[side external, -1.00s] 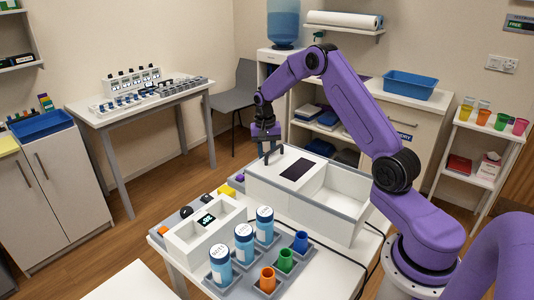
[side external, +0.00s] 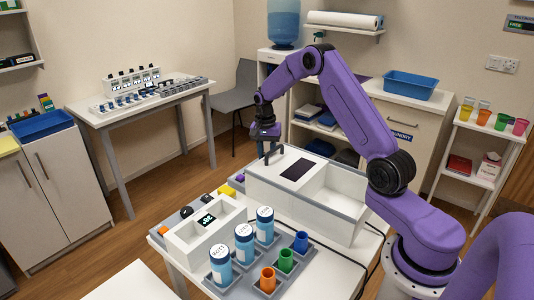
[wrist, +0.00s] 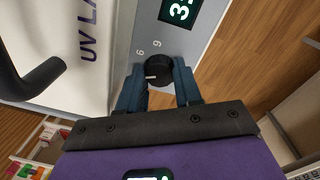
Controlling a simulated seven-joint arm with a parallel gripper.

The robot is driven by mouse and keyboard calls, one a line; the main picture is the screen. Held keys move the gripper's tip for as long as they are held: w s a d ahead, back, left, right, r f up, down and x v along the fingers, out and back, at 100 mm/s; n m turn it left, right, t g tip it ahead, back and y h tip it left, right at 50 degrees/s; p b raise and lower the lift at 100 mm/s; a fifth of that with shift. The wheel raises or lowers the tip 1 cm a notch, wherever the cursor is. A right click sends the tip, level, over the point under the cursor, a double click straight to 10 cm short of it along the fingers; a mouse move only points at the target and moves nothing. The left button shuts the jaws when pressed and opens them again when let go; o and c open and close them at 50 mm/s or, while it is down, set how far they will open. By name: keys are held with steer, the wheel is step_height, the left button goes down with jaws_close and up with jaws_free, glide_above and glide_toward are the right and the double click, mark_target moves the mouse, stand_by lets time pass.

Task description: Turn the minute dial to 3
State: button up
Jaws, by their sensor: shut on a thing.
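The minute dial (wrist: 160,70) is a round black knob on a grey panel in the wrist view. A white mark on it points roughly left in the picture. The digits 6 and 9 show beside it; any other numerals are hidden or out of view. My gripper (wrist: 159,82) is shut on the dial, with one blue-grey finger on each side. In the side external view my gripper (side external: 270,152) is at the far left end of the white box (side external: 262,187); the dial itself is hidden there.
A lit display (wrist: 180,10) showing a 3 and a cut-off digit sits beside the dial. A black curved handle (wrist: 35,80) is at the left of the wrist view. Blue-labelled bottles (side external: 244,243) and coloured cups (side external: 286,260) stand in front of the box.

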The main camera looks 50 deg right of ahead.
steer(key=o, duration=1)
steer(key=shift+o, duration=0.2)
steer(key=shift+s, duration=0.1)
steer(key=shift+d+n, duration=0.1)
steer(key=shift+n, duration=0.2)
